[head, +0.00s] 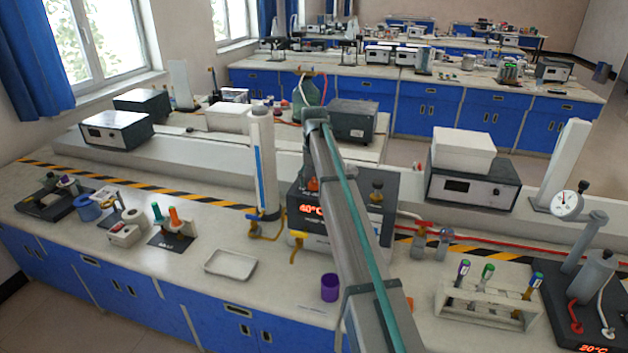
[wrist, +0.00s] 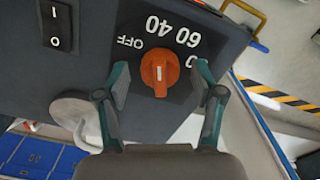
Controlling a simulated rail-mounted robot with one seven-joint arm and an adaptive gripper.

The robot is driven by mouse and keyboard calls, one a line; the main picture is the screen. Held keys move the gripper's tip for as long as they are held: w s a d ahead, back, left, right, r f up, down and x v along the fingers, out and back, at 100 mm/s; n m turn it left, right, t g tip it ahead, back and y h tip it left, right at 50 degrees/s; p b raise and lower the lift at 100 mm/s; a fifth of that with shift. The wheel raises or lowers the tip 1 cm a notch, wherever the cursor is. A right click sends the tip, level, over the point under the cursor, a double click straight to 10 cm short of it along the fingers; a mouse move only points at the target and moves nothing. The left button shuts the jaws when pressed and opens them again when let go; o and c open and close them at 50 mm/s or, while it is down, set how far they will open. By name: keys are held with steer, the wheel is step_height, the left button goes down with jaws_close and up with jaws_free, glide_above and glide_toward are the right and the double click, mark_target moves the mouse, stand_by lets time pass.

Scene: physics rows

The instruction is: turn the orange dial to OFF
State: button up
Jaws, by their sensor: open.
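The orange dial (wrist: 160,72) sits on the dark face of a device, in the middle of the wrist view. Around it are white labels: OFF at upper left, 40 above, 60 at upper right, and another partly hidden at right. A short white mark on the dial stands about upright in the picture; which label it points to is unclear. My gripper (wrist: 161,83) is open, with one teal finger to each side of the dial and gaps visible beside it. In the head view my arm hides the gripper and dial. The device's red display (head: 311,209) shows there.
A black rocker switch (wrist: 57,25) is on the same face, left of the dial. In the head view, a purple cup (head: 329,287) and a white tray (head: 230,264) stand on the bench nearby. A tube rack (head: 486,305) is to the right.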

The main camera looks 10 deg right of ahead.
steer(key=c, duration=1.2)
steer(key=shift+o, duration=0.2)
steer(key=shift+n, duration=0.3)
steer(key=n, duration=0.4)
steer(key=shift+n, duration=2.1)
steer(key=o, duration=1.2)
steer(key=shift+c, duration=0.2)
